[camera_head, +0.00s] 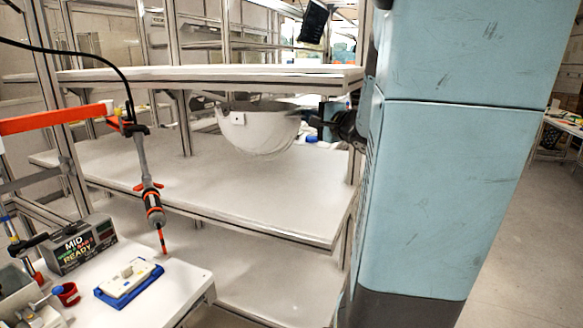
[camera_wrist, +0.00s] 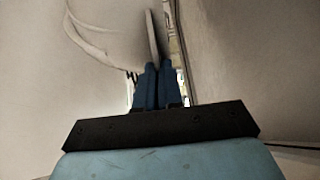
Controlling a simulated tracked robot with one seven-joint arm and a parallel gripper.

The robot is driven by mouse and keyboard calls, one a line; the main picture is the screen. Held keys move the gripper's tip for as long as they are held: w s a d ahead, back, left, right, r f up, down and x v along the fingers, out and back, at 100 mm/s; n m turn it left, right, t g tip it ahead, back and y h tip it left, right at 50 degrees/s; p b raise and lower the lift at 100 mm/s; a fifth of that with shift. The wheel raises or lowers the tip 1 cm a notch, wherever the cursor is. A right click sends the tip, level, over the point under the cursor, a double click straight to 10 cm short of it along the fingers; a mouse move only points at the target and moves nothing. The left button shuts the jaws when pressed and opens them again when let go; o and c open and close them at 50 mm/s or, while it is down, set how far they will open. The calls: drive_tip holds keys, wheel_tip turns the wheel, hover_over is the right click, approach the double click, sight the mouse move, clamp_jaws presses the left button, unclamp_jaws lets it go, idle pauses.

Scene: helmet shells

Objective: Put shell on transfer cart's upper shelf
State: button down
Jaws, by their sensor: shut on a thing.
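The white helmet shell (camera_head: 258,131) is in the head view, between the upper and the middle shelf boards of a rack-like cart. It has a bowl shape with its rounded side down. My gripper (camera_head: 318,122) is at the shell's right side, dark and partly hidden behind my arm. In the wrist view my gripper's blue fingers (camera_wrist: 157,84) are close together on the rim of the white shell (camera_wrist: 115,35). The upper shelf (camera_head: 220,75) is just above the shell, and the middle shelf (camera_head: 130,165) is below it. Whether the shell touches the middle shelf is hard to tell.
A bench (camera_head: 165,297) at the lower left holds a blue-and-white fixture (camera_head: 129,282) and a box reading "MID READY" (camera_head: 78,246). A screwdriver tool (camera_head: 152,205) hangs from an orange arm (camera_head: 55,120) in front of the shelves. Bare board shows on the middle shelf.

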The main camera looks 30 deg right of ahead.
drive_tip(key=w+d+f, duration=0.9)
drive_tip(key=d+f, duration=0.1)
drive_tip(key=f, duration=0.3)
drive_tip(key=shift+w+d, duration=0.25)
drive_tip(key=shift+d, duration=0.15)
drive_tip(key=c, duration=1.3)
unclamp_jaws()
